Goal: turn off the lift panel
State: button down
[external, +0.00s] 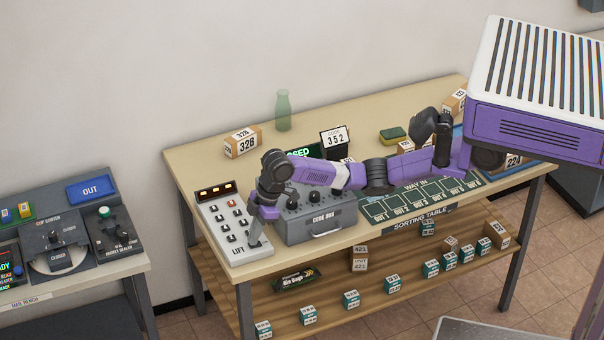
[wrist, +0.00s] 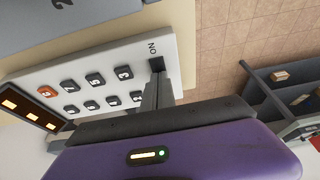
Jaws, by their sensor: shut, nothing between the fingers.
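The white lift panel (external: 240,256) lies at the left end of the sorting table, with dark buttons, one orange-red button and the label LIFT. Its display (external: 216,190) shows orange lit marks. In the wrist view the panel (wrist: 125,52) is tilted, and the display (wrist: 28,107) is lit orange at lower left. A dark switch or slot (wrist: 157,64) sits beside the word ON. My gripper (external: 254,241) points down at the front right of the panel. In the wrist view its shut, empty fingers (wrist: 156,88) are close to the switch, partly covering it; contact is unclear.
The grey code box (external: 322,226) stands close right of the panel, under my arm. A numbered carton (external: 243,142) and a green bottle (external: 283,110) stand behind. The mail bench (external: 70,285) is to the left, across a gap.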

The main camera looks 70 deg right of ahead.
aim_at(261, 244)
jog(key=shift+p, duration=0.3)
jog(key=shift+f, duration=0.2)
jog(key=shift+s+d+p, duration=0.55)
jog(key=shift+p, duration=0.2)
jog(key=shift+r+p, duration=0.55)
jog(key=shift+p, duration=0.05)
jog(key=p+v, duration=0.2)
jog(key=p, duration=0.1)
jog(key=p+v, duration=0.1)
jog(key=shift+w+a+r, duration=0.15)
jog(key=shift+a+r, duration=0.05)
jog(key=shift+r, duration=0.3)
jog(key=b+v, duration=0.1)
jog(key=v, duration=0.8)
jog(key=shift+d, duration=0.15)
